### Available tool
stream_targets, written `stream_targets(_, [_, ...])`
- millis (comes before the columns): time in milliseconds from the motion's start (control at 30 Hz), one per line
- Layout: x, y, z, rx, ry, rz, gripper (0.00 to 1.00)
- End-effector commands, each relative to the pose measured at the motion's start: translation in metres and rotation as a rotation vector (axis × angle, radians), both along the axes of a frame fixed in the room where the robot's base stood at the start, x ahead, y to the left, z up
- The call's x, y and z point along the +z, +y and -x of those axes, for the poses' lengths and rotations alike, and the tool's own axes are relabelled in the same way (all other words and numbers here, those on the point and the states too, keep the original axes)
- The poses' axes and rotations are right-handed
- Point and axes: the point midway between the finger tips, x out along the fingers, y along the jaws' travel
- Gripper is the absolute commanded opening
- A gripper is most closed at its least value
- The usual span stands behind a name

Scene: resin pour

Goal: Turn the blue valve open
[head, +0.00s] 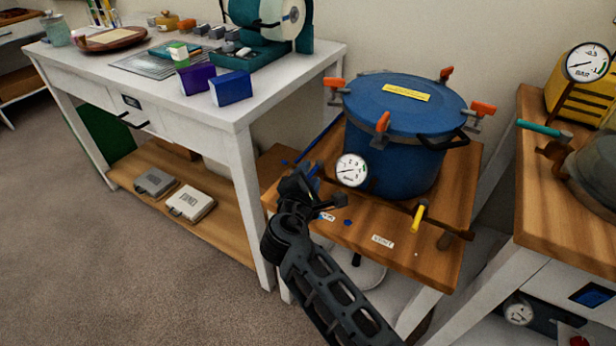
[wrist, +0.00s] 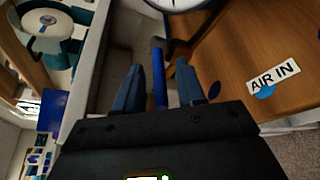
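The blue valve handle (wrist: 159,80) shows in the wrist view as a narrow upright bar between my two fingers. There is a visible gap on each side, so my gripper (wrist: 160,88) is open around it. In the head view my gripper (head: 322,188) is at the left front of the blue pressure pot (head: 395,155), beside its white gauge (head: 352,170). There the blue handle is mostly hidden by my gripper. The AIR IN label (wrist: 274,77) lies on the wooden top to the right in the wrist view.
A yellow valve handle (head: 420,215) and a VENT label (head: 383,241) are at the pot's front right. Orange clamps (head: 483,107) ring the lid. A white table (head: 240,118) with boxes stands left; a wooden-topped bench (head: 545,215) stands right. Open carpet (head: 110,270) lies at left front.

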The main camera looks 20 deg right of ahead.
Motion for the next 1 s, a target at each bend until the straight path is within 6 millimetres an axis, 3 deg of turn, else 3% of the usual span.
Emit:
stream_targets(167, [0.0001, 0.0001, 0.0001, 0.0, 0.0, 0.0, 0.37])
stream_targets(567, [0.0, 0.0004, 0.0003, 0.0, 0.0, 0.0, 0.0])
stream_targets(1000, [-0.0003, 0.0005, 0.0005, 0.0, 0.0, 0.0, 0.0])
